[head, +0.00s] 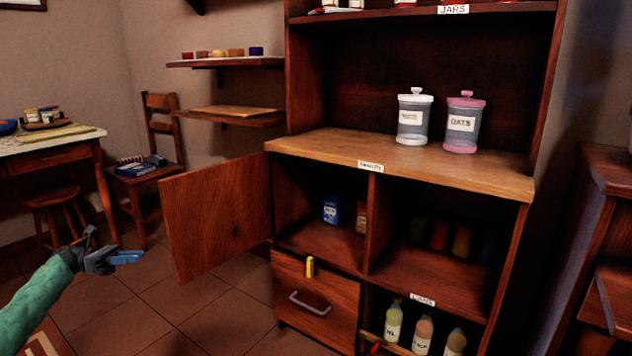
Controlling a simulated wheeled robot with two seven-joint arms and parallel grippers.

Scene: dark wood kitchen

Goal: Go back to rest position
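My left gripper (109,246) is at the lower left, at the end of my green-sleeved arm. Its dark fingers look spread apart, one with a blue tip, and I see nothing clearly held between them. It is in free air left of the open wooden cabinet door (215,215), apart from it. My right gripper is not in view.
The door swings out to the left of the cabinet (420,170). Two labelled jars, one white-lidded (413,118) and one pink-lidded (462,122), stand on its counter. A drawer (316,302) is below. A chair (160,165), stool (55,197) and table (50,145) stand left.

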